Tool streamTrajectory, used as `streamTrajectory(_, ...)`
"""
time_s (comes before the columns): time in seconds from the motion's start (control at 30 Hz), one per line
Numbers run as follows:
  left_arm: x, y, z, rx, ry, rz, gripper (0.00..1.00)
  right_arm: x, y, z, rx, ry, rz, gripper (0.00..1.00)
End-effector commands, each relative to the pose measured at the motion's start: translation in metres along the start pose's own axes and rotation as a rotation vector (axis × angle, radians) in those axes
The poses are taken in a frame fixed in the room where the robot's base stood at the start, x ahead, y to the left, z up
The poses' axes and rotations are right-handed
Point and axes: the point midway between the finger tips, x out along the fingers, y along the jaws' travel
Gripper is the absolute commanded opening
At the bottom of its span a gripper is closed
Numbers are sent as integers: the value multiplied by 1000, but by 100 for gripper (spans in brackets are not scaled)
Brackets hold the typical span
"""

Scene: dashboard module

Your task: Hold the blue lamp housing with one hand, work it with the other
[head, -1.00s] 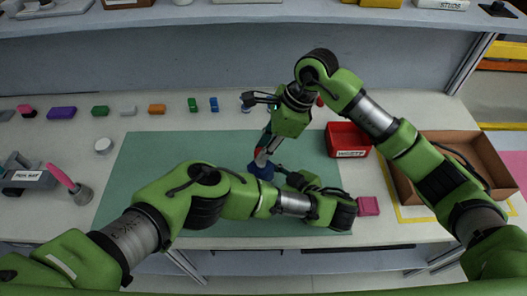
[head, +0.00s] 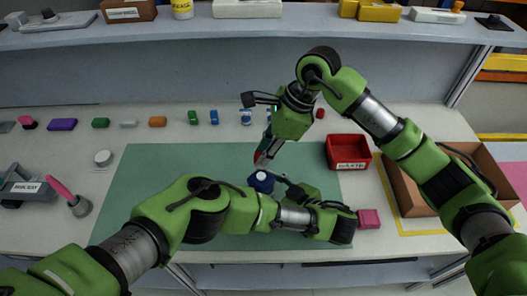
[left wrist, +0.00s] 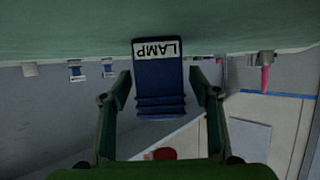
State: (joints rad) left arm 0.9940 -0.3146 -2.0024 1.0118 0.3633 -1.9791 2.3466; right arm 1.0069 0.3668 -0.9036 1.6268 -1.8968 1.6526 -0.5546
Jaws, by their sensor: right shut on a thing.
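The blue lamp housing (head: 262,183) sits on the green mat (head: 150,170), with a small white round spot on its top. In the left wrist view the housing (left wrist: 160,85) carries a LAMP label. My left gripper (left wrist: 160,90) has one finger on each side of it, with narrow gaps showing, so it looks open around the housing. My right gripper (head: 268,150) comes down from above, shut on a slim thing with a red part (head: 260,158) and a pale tip. That tip is just above the housing; the gripper's fingers are partly hidden.
A red WASTE bin (head: 347,152) and a brown box (head: 410,190) stand right of the mat. A pink block (head: 369,219) lies near the left wrist. Small coloured parts, including a purple block (head: 62,124), line the back. A pink-handled brush (head: 68,193) stands at left.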

Motion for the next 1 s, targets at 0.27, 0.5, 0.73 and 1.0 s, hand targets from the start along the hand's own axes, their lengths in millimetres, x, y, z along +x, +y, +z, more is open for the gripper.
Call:
streamTrajectory(0.27,-3,2,-8,-4,1,5,56,0,0,0,0,0,0,3)
streamTrajectory(0.5,-15,3,-37,-3,4,8,56,0,0,0,0,0,0,3)
streamTrajectory(0.73,-27,2,-68,-1,5,4,56,0,0,0,0,0,0,3)
streamTrajectory(1.0,-37,0,-90,0,1,1,56,0,0,0,0,0,0,3)
